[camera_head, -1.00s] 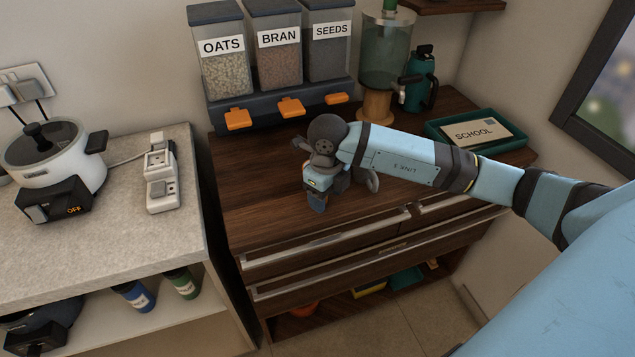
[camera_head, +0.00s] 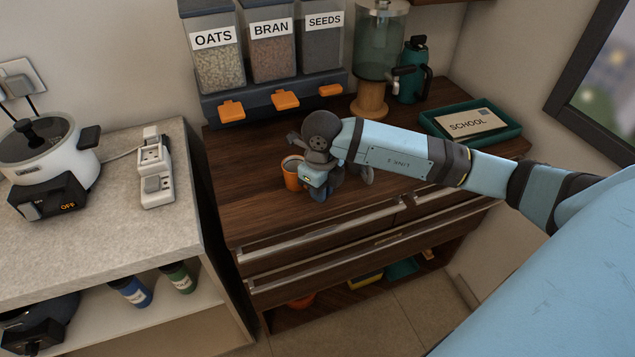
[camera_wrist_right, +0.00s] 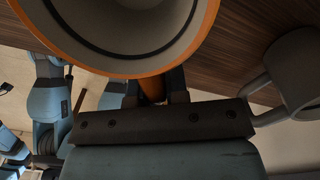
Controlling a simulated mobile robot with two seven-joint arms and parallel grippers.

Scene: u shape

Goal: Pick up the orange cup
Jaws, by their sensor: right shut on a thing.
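The orange cup (camera_head: 292,174) is upright on or just above the brown wooden counter; I cannot tell whether it touches the wood. In the head view it shows at the left of my right gripper (camera_head: 306,179), which hides part of it. In the right wrist view the cup's orange rim and grey inside (camera_wrist_right: 130,72) fill the top. There my right gripper (camera_wrist_right: 153,90) is shut on an orange part of the cup, which looks like its handle. My left gripper is not in view.
Behind the cup stands a dispenser (camera_head: 275,97) with orange levers. A glass drink dispenser (camera_head: 381,47), a teal jug (camera_head: 413,72) and a teal tray (camera_head: 508,135) are further right. A grey mug (camera_wrist_right: 295,68) is close beside my right gripper. The counter's left part is clear.

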